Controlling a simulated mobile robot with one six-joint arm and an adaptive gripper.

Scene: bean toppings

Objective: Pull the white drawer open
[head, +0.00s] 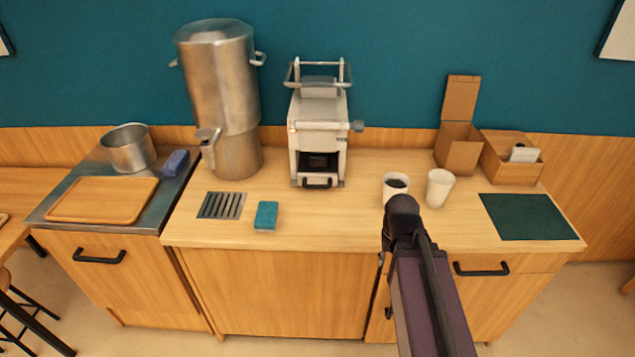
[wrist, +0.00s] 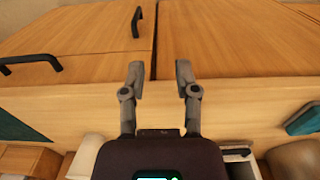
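A white machine (head: 318,115) stands on the counter against the wall. Low on its front is a dark opening with a black handle (head: 317,184) below it, which appears to belong to the white drawer; it looks shut. A part of the white machine shows at the bottom right of the wrist view (wrist: 238,152), mostly hidden behind my gripper's body. My gripper (wrist: 160,78) is open and empty, its two fingers apart above the counter's front edge. In the head view my dark arm comes in from the lower right, and the fingers cannot be made out there.
Two white cups (head: 439,187) (head: 396,184) stand right of the machine, close to my arm. A teal sponge (head: 266,216) and a drain grate (head: 221,205) lie to the left. A metal urn (head: 222,100) stands left of the machine. The counter before the machine is clear.

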